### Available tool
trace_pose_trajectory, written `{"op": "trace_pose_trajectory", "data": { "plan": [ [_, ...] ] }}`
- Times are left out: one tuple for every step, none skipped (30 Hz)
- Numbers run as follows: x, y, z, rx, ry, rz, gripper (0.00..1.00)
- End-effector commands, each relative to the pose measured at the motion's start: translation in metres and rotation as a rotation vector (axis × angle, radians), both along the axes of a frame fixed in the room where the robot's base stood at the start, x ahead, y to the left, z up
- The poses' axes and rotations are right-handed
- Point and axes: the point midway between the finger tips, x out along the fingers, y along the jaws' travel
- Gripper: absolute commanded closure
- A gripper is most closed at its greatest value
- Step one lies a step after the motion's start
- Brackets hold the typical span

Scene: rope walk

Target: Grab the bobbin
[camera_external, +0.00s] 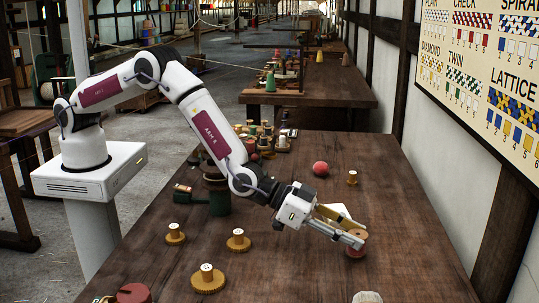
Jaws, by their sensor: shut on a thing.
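A reddish bobbin (356,251) with a pale top is upright at the right of the dark wooden table (300,262). My gripper (359,236) reaches it from the left, with its fingers shut around its upper part. The fingers hide part of the bobbin. I cannot tell whether its base touches the table.
A red ball (320,168) and a small tan bobbin (352,177) lie beyond my gripper. Yellow-brown spools (208,280) stand on the left side, near a dark green item (219,202). A pale round thing (367,297) is at the front edge. The table's right side is clear.

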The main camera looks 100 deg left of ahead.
Motion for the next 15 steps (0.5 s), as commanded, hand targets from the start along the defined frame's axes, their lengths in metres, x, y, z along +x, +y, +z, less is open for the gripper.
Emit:
{"op": "trace_pose_trajectory", "data": {
  "plan": [
    [0.001, 0.0, 0.007, -0.002, -0.004, 0.0, 0.9],
    [0.001, 0.0, 0.01, -0.002, -0.004, 0.0, 0.9],
    [0.001, 0.0, 0.015, -0.002, -0.004, 0.0, 0.9],
    [0.001, 0.0, 0.019, -0.002, -0.005, 0.0, 0.9],
    [0.001, 0.0, 0.023, -0.003, -0.005, 0.001, 0.9],
    [0.001, 0.0, 0.029, -0.003, -0.005, 0.001, 0.9],
    [0.001, 0.0, 0.033, -0.002, -0.004, 0.001, 0.9],
    [0.001, 0.0, 0.037, -0.002, -0.005, 0.0, 0.9],
    [0.001, 0.0, 0.043, -0.003, -0.005, 0.001, 0.9],
    [0.001, 0.0, 0.047, -0.003, -0.005, 0.001, 0.9],
    [0.001, 0.0, 0.051, -0.002, -0.004, 0.001, 0.9],
    [0.001, 0.0, 0.056, -0.002, -0.004, 0.0, 0.9],
    [0.001, 0.0, 0.06, -0.002, -0.004, 0.0, 0.9],
    [0.0, 0.0, 0.064, -0.002, -0.004, 0.001, 0.9],
    [0.0, 0.0, 0.068, -0.002, -0.004, 0.001, 0.9]
  ]
}}
